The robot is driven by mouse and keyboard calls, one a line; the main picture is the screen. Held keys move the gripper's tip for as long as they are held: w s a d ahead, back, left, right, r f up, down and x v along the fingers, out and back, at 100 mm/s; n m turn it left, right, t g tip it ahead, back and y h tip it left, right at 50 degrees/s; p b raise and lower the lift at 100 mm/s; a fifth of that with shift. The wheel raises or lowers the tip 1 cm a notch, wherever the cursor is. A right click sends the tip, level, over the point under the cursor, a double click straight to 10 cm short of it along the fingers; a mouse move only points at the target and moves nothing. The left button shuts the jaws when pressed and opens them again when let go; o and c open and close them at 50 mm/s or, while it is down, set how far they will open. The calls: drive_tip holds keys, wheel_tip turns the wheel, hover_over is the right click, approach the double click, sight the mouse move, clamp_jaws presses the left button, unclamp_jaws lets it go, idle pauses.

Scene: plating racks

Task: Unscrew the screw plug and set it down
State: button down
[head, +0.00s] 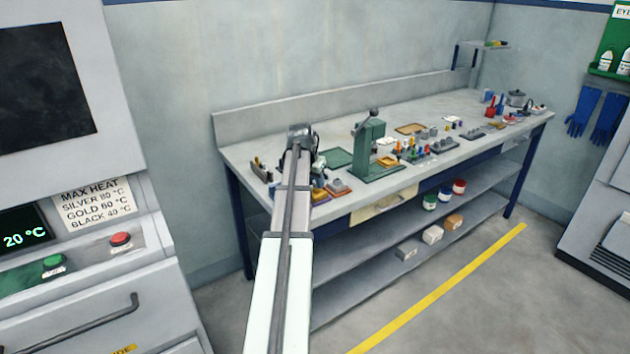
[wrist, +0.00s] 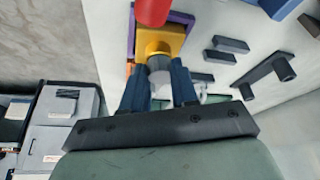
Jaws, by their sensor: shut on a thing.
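My gripper (wrist: 159,80) shows in the wrist view with its two dark blue fingers on either side of a pale grey round piece, which looks like the screw plug (wrist: 159,63). The fingers are shut on it. The plug sits against a yellow block (wrist: 165,40) with a purple base or edge (wrist: 185,18) around it. I cannot tell how far the plug is threaded in. A red cylinder (wrist: 152,10) stands at the top edge.
The long grey bench (head: 235,150) carries a green press (head: 368,145) and several small coloured parts. Several dark grey blocks (wrist: 232,44) lie right of the yellow block in the wrist view. A control cabinet (head: 75,250) stands left.

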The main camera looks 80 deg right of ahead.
drive_tip(key=n, duration=0.2)
drive_tip(key=n+t, duration=0.1)
drive_tip(key=n, duration=0.1)
drive_tip(key=shift+s+t, duration=0.2)
drive_tip(key=shift+t, duration=0.1)
drive_tip(key=n+t, duration=0.1)
drive_tip(key=n, duration=0.3)
drive_tip(key=shift+s+n+t, duration=0.1)
drive_tip(key=shift+n+t, duration=0.3)
drive_tip(key=n, duration=0.2)
drive_tip(key=n+t+y, duration=0.1)
drive_tip(key=n, duration=0.2)
drive_tip(key=shift+s+d+r+n+t, duration=0.15)
drive_tip(key=shift+d+n+t, duration=0.1)
drive_tip(key=shift+n+t, duration=0.15)
drive_tip(key=n+y, duration=0.1)
drive_tip(key=n, duration=0.2)
drive_tip(key=shift+t+y, duration=0.3)
drive_tip(key=c, duration=0.8)
unclamp_jaws()
drive_tip(key=shift+s, duration=0.1)
drive_tip(key=shift+c, duration=0.4)
